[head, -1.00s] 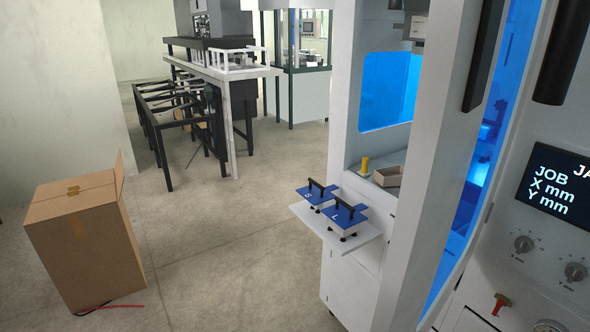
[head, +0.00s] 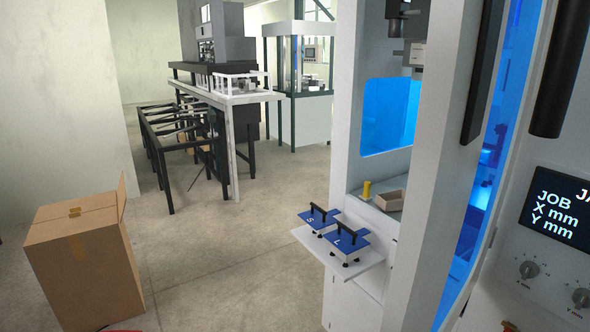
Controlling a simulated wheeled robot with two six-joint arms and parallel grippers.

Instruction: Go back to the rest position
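Neither of my grippers shows in the head view, so I cannot see whether they are open or shut. The rigid box former (head: 439,170) is a tall white machine on the right with a blue-lit window. Two blue-topped blocks with black handles sit on its white side shelf (head: 368,260). The block marked S (head: 311,219) is at the back left, and the block marked L (head: 347,240) is at the front right.
A cardboard box (head: 85,260) stands on the floor at left. A black-framed conveyor (head: 185,145) and machine (head: 225,60) stand behind. A control panel with screen (head: 562,212) is at right. A small open tray (head: 390,200) and yellow piece (head: 367,191) sit inside the machine. The middle floor is clear.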

